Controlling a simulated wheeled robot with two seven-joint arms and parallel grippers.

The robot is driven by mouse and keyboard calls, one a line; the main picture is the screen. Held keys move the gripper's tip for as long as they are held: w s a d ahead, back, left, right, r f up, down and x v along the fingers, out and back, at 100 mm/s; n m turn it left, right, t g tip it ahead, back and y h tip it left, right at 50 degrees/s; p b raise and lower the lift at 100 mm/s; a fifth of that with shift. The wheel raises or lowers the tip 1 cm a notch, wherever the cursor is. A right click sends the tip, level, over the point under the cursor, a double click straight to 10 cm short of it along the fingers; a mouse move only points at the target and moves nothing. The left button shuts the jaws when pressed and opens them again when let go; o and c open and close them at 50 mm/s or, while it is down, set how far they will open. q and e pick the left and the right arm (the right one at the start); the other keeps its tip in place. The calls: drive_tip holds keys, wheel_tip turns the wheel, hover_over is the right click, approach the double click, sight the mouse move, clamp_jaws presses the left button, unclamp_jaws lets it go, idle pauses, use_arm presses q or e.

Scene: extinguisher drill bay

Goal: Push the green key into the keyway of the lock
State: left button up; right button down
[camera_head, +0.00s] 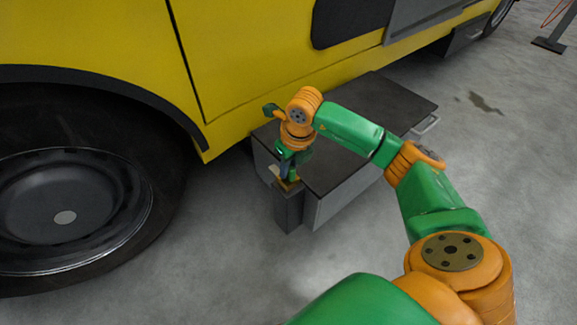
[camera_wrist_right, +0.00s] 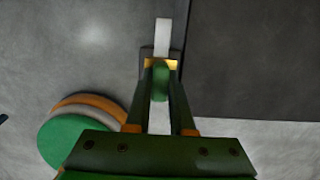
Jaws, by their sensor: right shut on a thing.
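The green key (camera_wrist_right: 160,82) shows in the right wrist view between the two fingers of my right gripper (camera_wrist_right: 161,92), which is shut on it. The lock's brass-coloured face (camera_wrist_right: 174,63) lies right at the fingertips, with a pale bar (camera_wrist_right: 162,36) beyond it. In the head view my right gripper (camera_head: 288,178) points down at the top of a dark grey post (camera_head: 288,210), where a bit of brass shows. The key's tip and the keyway are hidden, so I cannot tell how far the key is in. My left gripper is not in view.
A dark-topped box (camera_head: 365,130) stands right beside the post, against the yellow vehicle (camera_head: 110,35). A large wheel (camera_head: 65,215) is at the left. The grey concrete floor (camera_head: 225,265) in front is clear.

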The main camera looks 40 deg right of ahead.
drive_tip(key=c, duration=0.7)
unclamp_jaws()
